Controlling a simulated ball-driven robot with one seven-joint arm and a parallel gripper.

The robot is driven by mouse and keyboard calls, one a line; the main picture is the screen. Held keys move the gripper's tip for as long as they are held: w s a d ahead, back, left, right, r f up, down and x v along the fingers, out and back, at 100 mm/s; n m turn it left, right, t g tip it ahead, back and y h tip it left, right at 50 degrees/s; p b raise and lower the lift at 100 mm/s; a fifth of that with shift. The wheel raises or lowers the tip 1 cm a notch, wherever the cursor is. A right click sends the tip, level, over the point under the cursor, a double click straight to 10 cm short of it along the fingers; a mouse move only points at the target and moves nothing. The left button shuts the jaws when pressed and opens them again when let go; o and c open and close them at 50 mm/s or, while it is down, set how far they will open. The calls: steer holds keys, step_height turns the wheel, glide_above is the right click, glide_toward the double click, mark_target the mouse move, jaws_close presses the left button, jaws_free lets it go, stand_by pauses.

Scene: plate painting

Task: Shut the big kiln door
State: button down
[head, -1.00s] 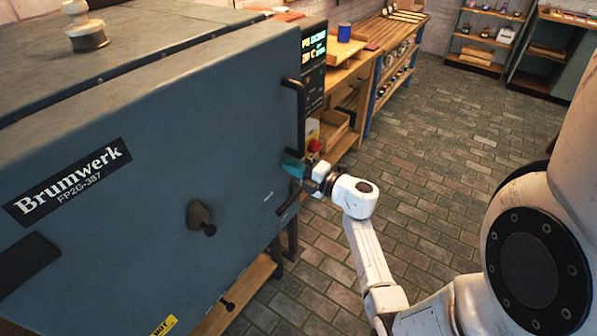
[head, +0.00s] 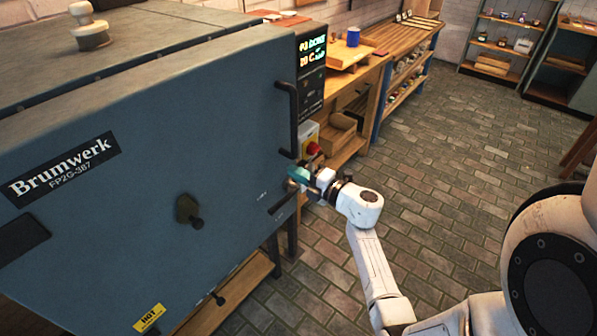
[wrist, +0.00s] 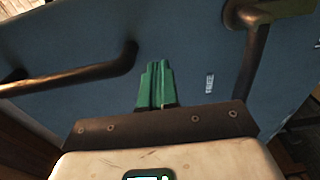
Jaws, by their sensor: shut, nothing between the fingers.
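The big kiln door (head: 130,130) is a large blue-grey panel with a "Brumwerk" label, filling the left of the head view. A dark gap shows along its top edge, between it and the kiln body (head: 40,70); I cannot tell how wide it is at the right edge. A dark upright handle (head: 283,120) is on its right side, with a short dark bar (head: 283,201) lower down. My gripper (head: 295,175) is at the door's right edge between these. In the wrist view its green fingers (wrist: 157,85) are together, pointing at the door face (wrist: 190,50); contact is unclear.
A control panel (head: 311,70) with a lit display and a red button (head: 313,149) sit just right of the door edge. A wooden bench (head: 385,40) runs along the wall behind. The brick floor (head: 440,130) to the right is clear.

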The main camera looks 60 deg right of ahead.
steer(key=s+a+b, duration=0.1)
steer(key=s+a, duration=0.1)
steer(key=s, duration=0.8)
